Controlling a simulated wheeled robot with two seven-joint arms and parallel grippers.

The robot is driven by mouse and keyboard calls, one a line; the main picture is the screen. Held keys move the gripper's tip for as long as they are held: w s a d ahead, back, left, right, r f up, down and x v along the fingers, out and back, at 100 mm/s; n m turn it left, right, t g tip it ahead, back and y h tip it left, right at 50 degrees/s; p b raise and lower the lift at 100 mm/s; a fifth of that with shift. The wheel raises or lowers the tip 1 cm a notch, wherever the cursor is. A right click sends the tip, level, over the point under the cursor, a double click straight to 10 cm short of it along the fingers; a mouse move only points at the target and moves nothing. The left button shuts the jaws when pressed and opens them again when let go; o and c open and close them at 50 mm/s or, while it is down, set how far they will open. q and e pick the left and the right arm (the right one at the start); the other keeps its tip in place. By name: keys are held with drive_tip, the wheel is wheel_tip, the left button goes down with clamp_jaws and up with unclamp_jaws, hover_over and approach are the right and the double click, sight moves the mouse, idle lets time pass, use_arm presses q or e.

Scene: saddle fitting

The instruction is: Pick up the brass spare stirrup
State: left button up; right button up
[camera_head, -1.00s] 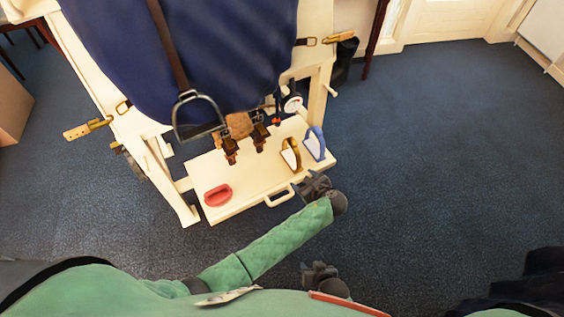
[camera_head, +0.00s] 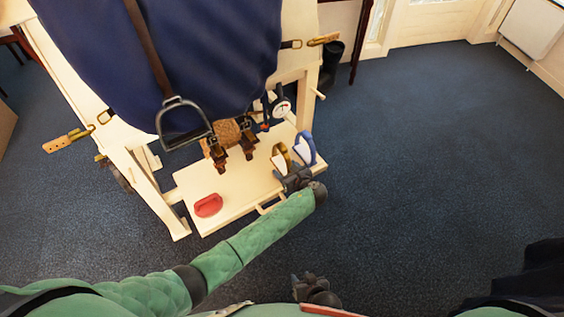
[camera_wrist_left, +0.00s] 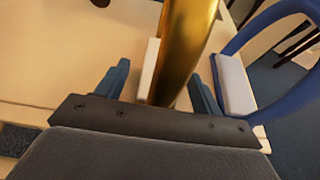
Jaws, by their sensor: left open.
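The brass spare stirrup (camera_head: 281,156) stands on the cream shelf (camera_head: 237,205), left of a blue stirrup (camera_head: 305,148). My left gripper (camera_head: 291,174) is at the near side of the brass stirrup and hides its lower part in the head view. In the left wrist view, the brass stirrup (camera_wrist_left: 182,45) rises between the two open fingers of my left gripper (camera_wrist_left: 161,88), with its white tread pad (camera_wrist_left: 149,68) beside it. I cannot tell whether a finger touches it. My right gripper (camera_head: 313,290) is low in the head view, away from the shelf; its jaws are unclear.
The blue stirrup (camera_wrist_left: 236,80) is close beside my left gripper's right finger. A red oval item (camera_head: 208,205) lies at the shelf's left. A white-faced dial (camera_head: 281,108) is above. Open floor lies right.

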use_arm(q)
drive_tip(key=shift+w+a+f, duration=0.25)
drive_tip(key=shift+w+a, duration=0.05)
drive_tip(key=shift+w, duration=0.1)
drive_tip(key=shift+c, duration=0.2)
drive_tip(key=c, duration=1.3)
drive_tip(key=shift+o, duration=0.2)
drive_tip(key=shift+r, duration=0.25)
wheel_tip(320, 180, up, 3)
drive_tip(key=shift+r+p, duration=0.1)
drive_tip(key=shift+p, duration=0.3)
drive_tip(key=s+d, duration=1)
drive_tip(key=s, duration=0.5)
drive_tip(key=shift+p, duration=0.4)
